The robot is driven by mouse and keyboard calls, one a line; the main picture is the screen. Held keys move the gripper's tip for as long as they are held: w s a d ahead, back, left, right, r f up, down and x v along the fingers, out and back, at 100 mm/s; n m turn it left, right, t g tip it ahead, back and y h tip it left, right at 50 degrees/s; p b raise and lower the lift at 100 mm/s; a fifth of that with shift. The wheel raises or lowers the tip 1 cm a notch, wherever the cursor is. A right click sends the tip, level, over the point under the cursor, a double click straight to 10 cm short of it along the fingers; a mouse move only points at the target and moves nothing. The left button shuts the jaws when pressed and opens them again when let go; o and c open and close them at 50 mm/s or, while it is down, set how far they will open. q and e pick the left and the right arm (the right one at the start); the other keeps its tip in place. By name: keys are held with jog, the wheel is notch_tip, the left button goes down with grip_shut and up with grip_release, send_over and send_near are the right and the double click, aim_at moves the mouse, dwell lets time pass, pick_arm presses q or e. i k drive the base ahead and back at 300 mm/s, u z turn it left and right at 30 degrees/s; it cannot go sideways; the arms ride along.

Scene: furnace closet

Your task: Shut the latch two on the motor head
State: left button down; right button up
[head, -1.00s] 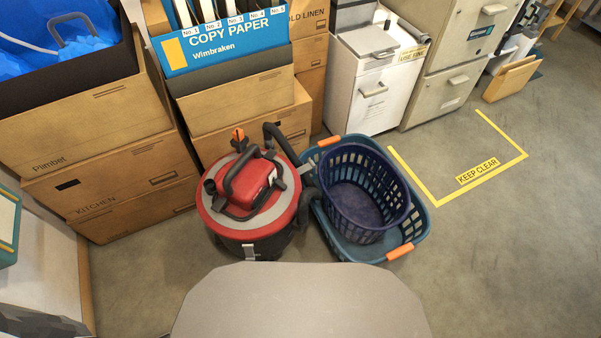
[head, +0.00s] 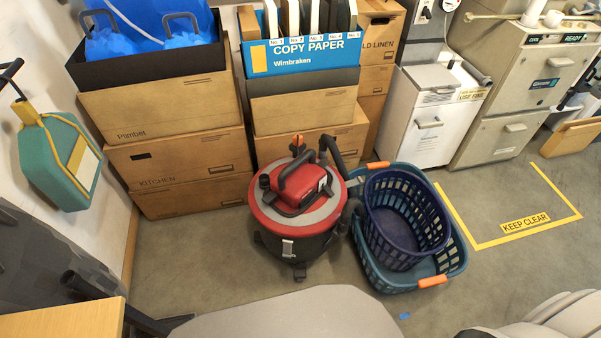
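The red and black canister vacuum (head: 298,225) stands upright on the floor in the head view. Its red motor head (head: 298,185), with a dark carry handle, sits on top, ringed by a grey rim. A small pale latch (head: 287,247) shows on the front of the canister. I cannot tell which latch is number two, or whether the latches are open or shut. Neither gripper can be made out.
A teal basket (head: 455,262) with a dark blue basket (head: 405,220) inside stands close to the vacuum's right. Cardboard boxes (head: 180,160) stand behind it. A teal container (head: 62,165) hangs at left. A wooden surface (head: 65,320) is at lower left. Floor left of the vacuum is clear.

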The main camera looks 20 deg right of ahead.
aim_at(358, 182)
jog(key=u, duration=0.25)
jog(key=i, duration=0.65)
jog(key=z, duration=2)
